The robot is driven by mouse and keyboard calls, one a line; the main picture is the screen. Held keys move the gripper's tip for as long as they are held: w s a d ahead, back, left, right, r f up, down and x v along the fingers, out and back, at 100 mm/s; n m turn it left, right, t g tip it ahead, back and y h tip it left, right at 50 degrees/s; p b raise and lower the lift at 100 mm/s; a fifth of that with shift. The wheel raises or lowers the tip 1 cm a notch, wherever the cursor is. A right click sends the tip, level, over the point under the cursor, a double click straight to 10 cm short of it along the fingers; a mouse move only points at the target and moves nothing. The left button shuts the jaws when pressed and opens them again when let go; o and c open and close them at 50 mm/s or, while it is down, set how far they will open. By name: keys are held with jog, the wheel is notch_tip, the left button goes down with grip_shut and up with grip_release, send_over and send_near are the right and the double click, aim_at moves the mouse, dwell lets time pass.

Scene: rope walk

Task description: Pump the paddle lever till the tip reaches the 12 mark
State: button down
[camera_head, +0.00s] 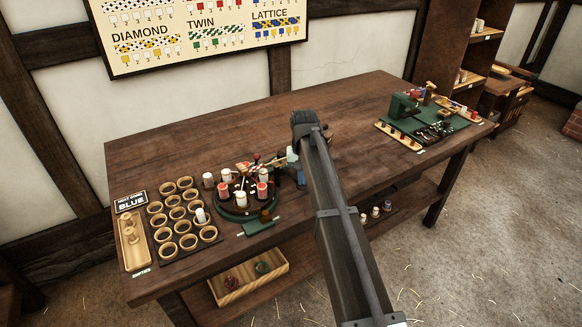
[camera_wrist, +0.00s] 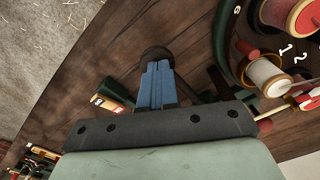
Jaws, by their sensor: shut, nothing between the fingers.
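My gripper (camera_wrist: 158,85) shows in the wrist view as two blue fingers closed together with nothing between them. In the head view it is mostly behind my arm, just right of the round green braiding stand (camera_head: 222,210). The stand carries several red and white spools, and its white numbers 1 and 2 show in the wrist view. A dark round piece with a dark stem (camera_wrist: 156,55) lies just beyond the fingertips; I cannot tell whether it is the paddle lever or whether the fingers touch it. No 12 mark is readable.
A small green block with number labels (camera_wrist: 113,94) is left of the fingers. A rack of wooden rings (camera_head: 182,246) stands left of the stand. A green board with tools (camera_head: 428,122) is at the table's right end. The table's back middle is clear.

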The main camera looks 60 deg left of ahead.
jog(key=shift+f, duration=0.95)
dwell(0.7)
jog(key=shift+r, duration=0.1)
jog(key=shift+a+r, duration=0.15)
jog(key=shift+r, duration=2.9)
jog(key=shift+f, duration=0.25)
jog(key=shift+f, duration=0.35)
